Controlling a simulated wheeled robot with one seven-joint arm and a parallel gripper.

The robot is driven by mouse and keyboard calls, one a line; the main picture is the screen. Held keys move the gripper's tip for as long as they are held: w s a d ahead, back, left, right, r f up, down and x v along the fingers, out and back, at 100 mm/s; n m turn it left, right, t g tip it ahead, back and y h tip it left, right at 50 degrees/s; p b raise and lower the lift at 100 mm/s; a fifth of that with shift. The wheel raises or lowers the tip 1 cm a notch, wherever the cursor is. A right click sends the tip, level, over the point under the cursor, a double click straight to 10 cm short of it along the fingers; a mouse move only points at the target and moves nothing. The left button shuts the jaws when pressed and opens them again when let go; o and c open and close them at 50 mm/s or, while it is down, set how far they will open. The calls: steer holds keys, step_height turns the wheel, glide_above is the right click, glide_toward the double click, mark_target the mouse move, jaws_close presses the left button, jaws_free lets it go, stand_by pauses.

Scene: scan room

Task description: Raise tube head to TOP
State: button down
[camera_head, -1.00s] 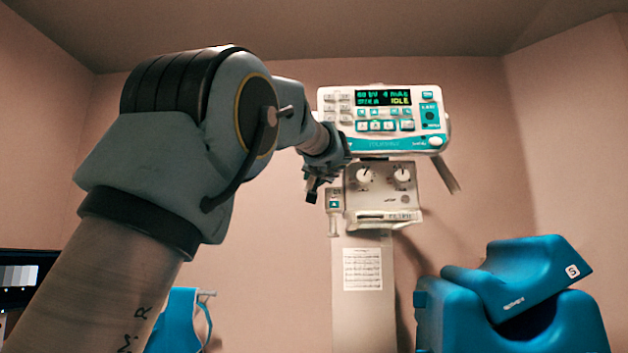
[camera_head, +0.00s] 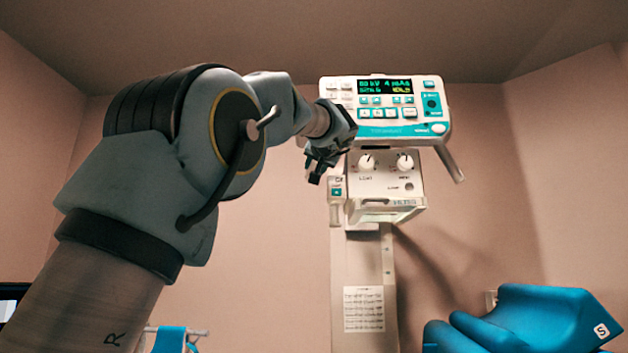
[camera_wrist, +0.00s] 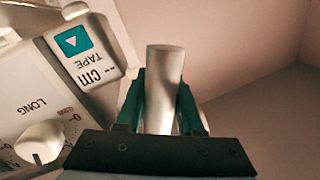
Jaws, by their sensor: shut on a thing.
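The tube head (camera_head: 385,110) is at the upper middle of the head view, on a pale column (camera_head: 362,260). It has a teal-and-white control panel with a lit green and yellow display. Below hangs a collimator box (camera_head: 386,178) with two white knobs. My gripper (camera_head: 316,172) is at the left side of the tube head. In the wrist view its teal fingers (camera_wrist: 162,95) are shut around a pale, rounded handle bar (camera_wrist: 164,65). The tape readout (camera_wrist: 80,45) is beside it, showing dashes and "cm". In the head view, my gripper hides this handle.
Blue padded furniture (camera_head: 535,315) stands at the lower right. A blue item hanging on a rail (camera_head: 170,340) shows at the bottom left. A paper chart (camera_head: 364,309) is on the column. The ceiling (camera_head: 300,40) is above, with clear space over the tube head.

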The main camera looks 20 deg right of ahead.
step_height(320, 180, up, 5)
steer(key=p, duration=0.2)
steer(key=shift+r+p, duration=0.1)
steer(key=shift+p, duration=0.2)
steer(key=c, duration=0.8)
jaws_free()
steer(key=shift+c, duration=0.2)
steer(key=shift+s, duration=0.15)
steer(key=b+v, duration=0.6)
steer(key=v, duration=0.4)
steer(key=shift+s, duration=0.25)
steer(key=shift+a, duration=0.1)
